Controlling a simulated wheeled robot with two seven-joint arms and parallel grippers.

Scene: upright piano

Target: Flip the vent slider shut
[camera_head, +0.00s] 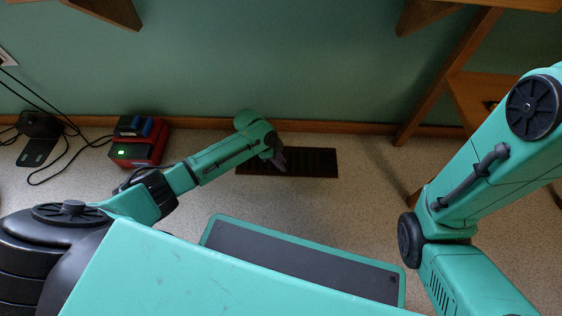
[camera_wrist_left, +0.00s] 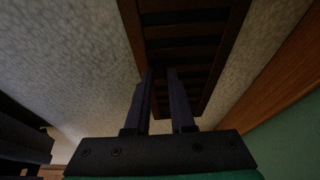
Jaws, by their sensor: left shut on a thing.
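The dark brown slatted floor vent (camera_head: 318,163) lies flat on the speckled floor along the wall in the head view. It fills the upper middle of the left wrist view (camera_wrist_left: 190,50). My left gripper (camera_head: 279,159) reaches down to the left part of the vent. In the left wrist view its two fingers (camera_wrist_left: 160,74) are over the vent slats, close together with a narrow gap. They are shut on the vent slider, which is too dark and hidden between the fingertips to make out. My right arm shows at the right of the head view, but its gripper is out of view.
A red and black charger (camera_head: 140,140) with a green light and a black adapter (camera_head: 40,125) with cables lie on the floor at the left. A wooden baseboard (camera_head: 360,128) runs behind the vent. Wooden furniture legs (camera_head: 445,80) stand at the right. Floor before the vent is clear.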

